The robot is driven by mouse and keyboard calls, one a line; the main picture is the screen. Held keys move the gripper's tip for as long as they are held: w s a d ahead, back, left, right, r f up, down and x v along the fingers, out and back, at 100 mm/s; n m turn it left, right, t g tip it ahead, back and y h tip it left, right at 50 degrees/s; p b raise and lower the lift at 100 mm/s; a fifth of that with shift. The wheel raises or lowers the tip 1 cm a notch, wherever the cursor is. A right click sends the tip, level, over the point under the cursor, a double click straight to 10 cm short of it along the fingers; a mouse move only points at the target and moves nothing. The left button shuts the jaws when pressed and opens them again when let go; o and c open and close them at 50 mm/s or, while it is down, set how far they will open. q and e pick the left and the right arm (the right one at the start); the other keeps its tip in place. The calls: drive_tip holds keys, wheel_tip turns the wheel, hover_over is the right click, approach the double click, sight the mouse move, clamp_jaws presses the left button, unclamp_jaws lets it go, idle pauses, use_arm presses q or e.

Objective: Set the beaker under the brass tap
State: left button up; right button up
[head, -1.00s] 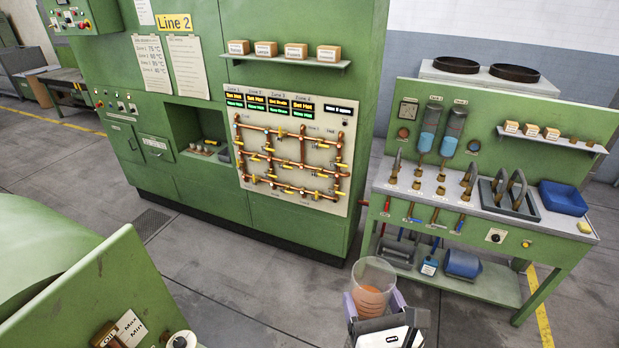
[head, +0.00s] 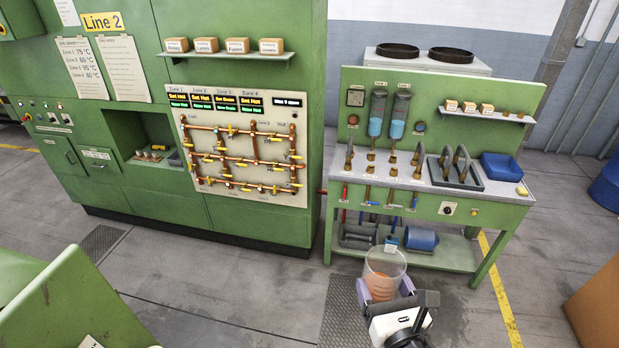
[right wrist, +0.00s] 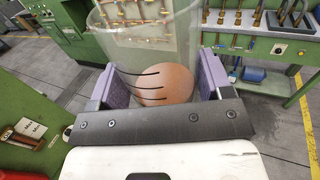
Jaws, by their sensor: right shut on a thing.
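The clear beaker (head: 384,268) has an orange-brown content low inside and stands roughly upright in my right gripper (head: 382,291), above the floor in front of the bench. In the right wrist view, the beaker (right wrist: 112,28) shows black marks and sits between the two purple finger pads (right wrist: 160,88). Several brass taps (head: 393,160) stand along the green bench's top, behind and above the beaker. I cannot tell which one the task names. My left gripper is not in view.
The green bench (head: 488,207) has a blue tray (head: 503,167), dark upright handles and a lower shelf with a blue cylinder (head: 421,239). The Line 2 cabinet (head: 262,218) with copper pipes stands left. A brown box (head: 597,300) is at right. Floor before the bench is open.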

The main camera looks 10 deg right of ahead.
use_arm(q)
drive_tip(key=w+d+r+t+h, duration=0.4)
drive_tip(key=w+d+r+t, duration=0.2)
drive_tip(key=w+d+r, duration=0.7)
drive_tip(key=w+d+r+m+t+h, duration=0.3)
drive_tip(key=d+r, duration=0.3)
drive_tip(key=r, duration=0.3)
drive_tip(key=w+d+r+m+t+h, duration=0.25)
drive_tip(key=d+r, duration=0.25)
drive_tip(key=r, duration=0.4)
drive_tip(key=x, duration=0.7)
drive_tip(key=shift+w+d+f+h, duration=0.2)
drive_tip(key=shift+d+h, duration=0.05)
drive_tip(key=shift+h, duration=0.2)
use_arm(e)
drive_tip(key=s+a+f+n+g+y, duration=0.1)
drive_tip(key=s+a+n+g+y, duration=0.2)
drive_tip(key=a+n+y, duration=0.5)
drive_tip(key=shift+s+a+g+y, duration=0.15)
drive_tip(key=shift+a+g+y, duration=0.45)
drive_tip(key=shift+a+y, duration=1.8)
